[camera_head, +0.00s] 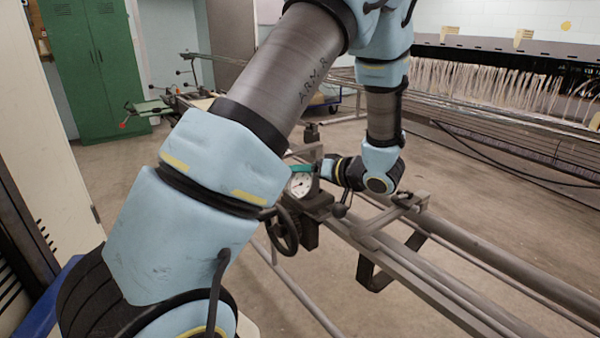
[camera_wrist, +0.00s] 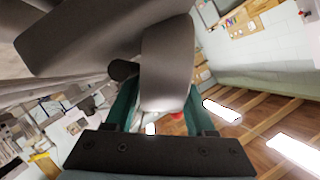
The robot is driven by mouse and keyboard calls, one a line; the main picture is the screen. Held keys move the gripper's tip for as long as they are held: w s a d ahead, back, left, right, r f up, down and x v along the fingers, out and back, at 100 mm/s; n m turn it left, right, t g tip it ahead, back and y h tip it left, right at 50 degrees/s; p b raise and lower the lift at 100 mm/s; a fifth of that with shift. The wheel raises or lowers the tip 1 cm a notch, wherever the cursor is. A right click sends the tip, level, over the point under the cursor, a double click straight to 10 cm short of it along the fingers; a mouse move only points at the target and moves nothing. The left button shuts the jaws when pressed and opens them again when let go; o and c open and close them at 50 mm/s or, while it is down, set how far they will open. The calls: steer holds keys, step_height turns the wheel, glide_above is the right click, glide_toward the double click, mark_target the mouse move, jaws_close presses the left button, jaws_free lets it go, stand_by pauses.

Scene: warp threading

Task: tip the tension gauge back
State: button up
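The tension gauge (camera_head: 300,184) shows its round white dial in the head view, on a dark mount on the metal machine rail. My gripper (camera_head: 308,168) is right at the gauge; a teal finger shows just above the dial, and my wrist comes in from the right. In the wrist view, the two teal fingers of my gripper (camera_wrist: 160,105) stand apart, with a smooth grey metal piece (camera_wrist: 167,65) between them. Whether both fingers press on this piece is unclear. The dial face is not visible in the wrist view.
A dark handwheel (camera_head: 283,232) sits below left of the gauge. A lever with a ball knob (camera_head: 340,210) stands close on its right. Long rails (camera_head: 440,285) run to the lower right. Pale warp threads (camera_head: 500,85) hang at the back right. A green cabinet (camera_head: 92,65) stands at the back left.

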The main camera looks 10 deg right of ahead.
jaws_close()
steer(key=shift+r, duration=0.1)
steer(key=p, duration=0.2)
steer(key=shift+d+r+m+p, duration=0.15)
steer(key=shift+r+m+p, duration=0.1)
steer(key=shift+m+p, duration=0.05)
steer(key=m+p, duration=0.1)
steer(key=p, duration=0.1)
steer(key=shift+w+d+r+y+p, duration=0.1)
steer(key=shift+w+y+p, duration=0.05)
steer(key=shift+y+p, duration=0.25)
steer(key=shift+w+d+m+y+p, duration=0.1)
steer(key=shift+d+m+y+p, duration=0.3)
steer(key=shift+p, duration=0.75)
steer(key=shift+w+f+m+y+p, duration=0.15)
steer(key=shift+f+m+y+p, duration=0.15)
steer(key=shift+m+p, duration=0.4)
